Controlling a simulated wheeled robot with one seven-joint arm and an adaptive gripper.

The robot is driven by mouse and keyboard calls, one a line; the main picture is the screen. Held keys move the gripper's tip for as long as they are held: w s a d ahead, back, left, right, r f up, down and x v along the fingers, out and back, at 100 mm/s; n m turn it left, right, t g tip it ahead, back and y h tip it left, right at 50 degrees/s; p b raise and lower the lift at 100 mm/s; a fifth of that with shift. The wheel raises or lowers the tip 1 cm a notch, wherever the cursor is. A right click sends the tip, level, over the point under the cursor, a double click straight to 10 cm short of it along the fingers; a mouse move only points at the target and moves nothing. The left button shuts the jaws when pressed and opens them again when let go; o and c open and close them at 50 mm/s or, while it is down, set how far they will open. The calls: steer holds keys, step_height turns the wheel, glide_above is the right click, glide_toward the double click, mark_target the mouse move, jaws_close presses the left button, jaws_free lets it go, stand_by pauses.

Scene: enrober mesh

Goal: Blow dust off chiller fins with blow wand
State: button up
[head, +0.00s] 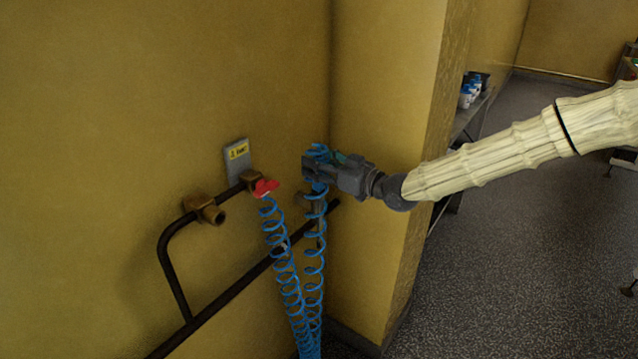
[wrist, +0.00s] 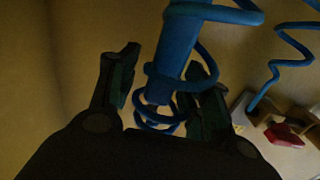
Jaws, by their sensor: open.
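My gripper (head: 310,170) is open at the wall, at the top of a blue coiled hose (head: 315,245). In the wrist view, my gripper (wrist: 162,62) has its two fingers on either side of a blue cylinder (wrist: 176,50) with hose coils looped around it. I cannot tell whether the fingers touch it. I cannot tell whether this cylinder is part of the blow wand. A second run of blue coil hangs from the brass fitting with a red valve handle (head: 265,188). No chiller fins can be made out in either view.
A dark pipe (head: 215,305) runs along the yellow wall, with a brass outlet (head: 205,209) and a small label plate (head: 237,160) above it. A yellow pillar (head: 380,100) stands right beside my gripper. Bottles (head: 467,94) sit on a shelf behind it.

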jaws_close()
steer(key=shift+r, duration=0.1)
stand_by(0.3)
step_height(320, 180, up, 52)
steer(key=p, duration=2.5)
stand_by(0.4)
